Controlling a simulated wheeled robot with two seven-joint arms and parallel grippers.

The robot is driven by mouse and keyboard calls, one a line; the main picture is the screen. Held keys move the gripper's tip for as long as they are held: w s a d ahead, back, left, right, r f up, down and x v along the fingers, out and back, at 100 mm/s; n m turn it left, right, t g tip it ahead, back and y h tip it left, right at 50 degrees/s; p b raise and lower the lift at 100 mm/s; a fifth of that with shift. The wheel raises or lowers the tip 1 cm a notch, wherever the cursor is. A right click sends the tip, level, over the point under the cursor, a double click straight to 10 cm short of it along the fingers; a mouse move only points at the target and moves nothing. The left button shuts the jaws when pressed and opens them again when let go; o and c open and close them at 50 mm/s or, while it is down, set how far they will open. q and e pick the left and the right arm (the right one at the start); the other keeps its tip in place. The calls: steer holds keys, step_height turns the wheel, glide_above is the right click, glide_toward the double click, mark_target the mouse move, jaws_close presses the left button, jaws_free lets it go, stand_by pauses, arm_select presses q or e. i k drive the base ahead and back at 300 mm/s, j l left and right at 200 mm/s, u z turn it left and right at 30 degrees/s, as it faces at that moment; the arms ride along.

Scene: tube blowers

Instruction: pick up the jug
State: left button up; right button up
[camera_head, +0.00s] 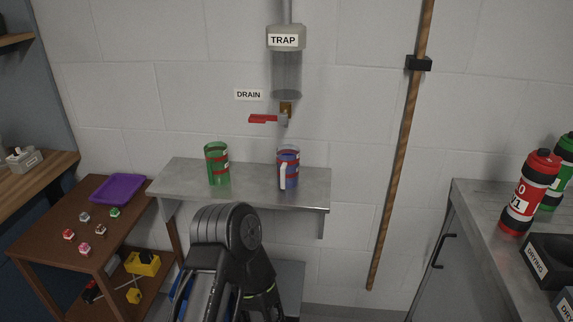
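The jug (288,172) looks blue with red bands and has a white handle on its front. It stands upright on the grey wall shelf (255,193), below the drain tap. A green cup (217,165) with red bands stands on the same shelf to its left. A dark arm of mine rises from the bottom centre in front of the shelf, apart from the jug in the picture. I see no gripper fingertips of either hand.
Above the jug hang a clear trap (286,72) and a red tap lever (263,119). A brown table (50,250) with a purple tray (117,190) stands left. A right-hand counter (480,205) holds red and green bottles.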

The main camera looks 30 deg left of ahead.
mark_target(287, 171)
steer(key=z, duration=2.35)
steer(key=u, duration=3.3)
steer(key=i+j+z, duration=0.45)
steer(key=i+j, duration=0.35)
steer(key=i, duration=0.1)
